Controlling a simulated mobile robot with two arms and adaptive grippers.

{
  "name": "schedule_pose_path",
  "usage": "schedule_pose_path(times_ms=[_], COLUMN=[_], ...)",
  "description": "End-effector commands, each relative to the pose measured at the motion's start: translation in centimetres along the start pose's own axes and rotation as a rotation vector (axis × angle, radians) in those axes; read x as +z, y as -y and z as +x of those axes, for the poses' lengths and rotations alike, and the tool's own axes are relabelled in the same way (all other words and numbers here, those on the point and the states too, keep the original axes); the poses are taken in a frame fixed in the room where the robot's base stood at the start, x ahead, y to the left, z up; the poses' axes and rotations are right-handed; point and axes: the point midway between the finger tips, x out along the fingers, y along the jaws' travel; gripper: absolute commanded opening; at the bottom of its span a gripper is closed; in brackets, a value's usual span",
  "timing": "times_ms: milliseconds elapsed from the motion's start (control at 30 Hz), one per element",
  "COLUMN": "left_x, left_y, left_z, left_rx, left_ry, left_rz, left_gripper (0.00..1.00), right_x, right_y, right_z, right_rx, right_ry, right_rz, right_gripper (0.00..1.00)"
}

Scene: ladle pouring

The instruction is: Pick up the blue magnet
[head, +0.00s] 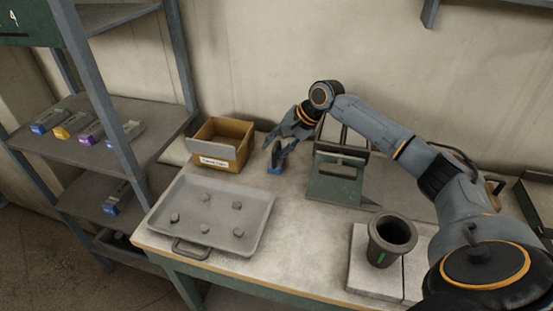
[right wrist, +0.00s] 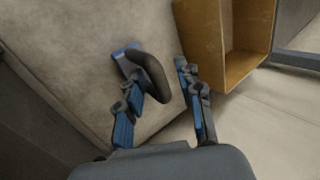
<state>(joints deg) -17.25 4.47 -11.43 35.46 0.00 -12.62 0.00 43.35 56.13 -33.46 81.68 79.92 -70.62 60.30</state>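The blue magnet (head: 275,169) stands on the workbench between the cardboard box and the green stand, with a blue base and a dark handle. In the right wrist view its dark curved handle (right wrist: 150,72) rises between my fingertips, nearer the left finger, and its blue base lies beyond. My right gripper (head: 281,142) is open and reaches down over the magnet; its two blue-padded fingers are spread in the wrist view (right wrist: 160,90). I cannot tell whether a finger touches the handle. My left gripper is not in view.
A cardboard box (head: 246,156) stands close beside the magnet. A grey metal tray (head: 190,229) with several small lumps lies in front. A green stand (head: 333,188) and a dark pot (head: 379,258) are to the right. A shelf (head: 60,150) with small coloured boxes stands left.

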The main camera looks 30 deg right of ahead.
Motion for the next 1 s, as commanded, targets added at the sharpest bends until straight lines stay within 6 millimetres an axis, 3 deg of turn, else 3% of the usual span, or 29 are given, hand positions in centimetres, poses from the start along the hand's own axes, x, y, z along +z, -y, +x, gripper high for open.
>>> schedule_pose_path(times_ms=[33, 133, 167, 667, 833, 1000], left_x=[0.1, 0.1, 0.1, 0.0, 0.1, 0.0], left_y=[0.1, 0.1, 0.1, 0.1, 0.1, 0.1], left_z=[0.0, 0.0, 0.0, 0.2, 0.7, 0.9], left_rx=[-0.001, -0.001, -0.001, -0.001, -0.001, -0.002], left_ry=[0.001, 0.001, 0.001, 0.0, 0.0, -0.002], left_rz=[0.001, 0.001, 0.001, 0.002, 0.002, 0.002], left_gripper=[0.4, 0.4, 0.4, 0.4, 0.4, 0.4], right_x=[0.0, 0.0, 0.0, -0.1, -0.1, 3.1], right_y=[0.0, 0.0, 0.0, 0.6, 2.0, 3.6], right_z=[0.0, 0.0, 0.0, -0.8, -2.7, -6.0], right_rx=[0.0, 0.0, 0.0, -0.005, -0.007, -0.006], right_ry=[0.0, 0.0, 0.0, -0.002, -0.003, -0.003], right_rz=[0.0, 0.0, 0.0, -0.001, -0.002, -0.008], right_gripper=[0.22, 0.01, 0.0, 0.0, 0.0, 0.0])
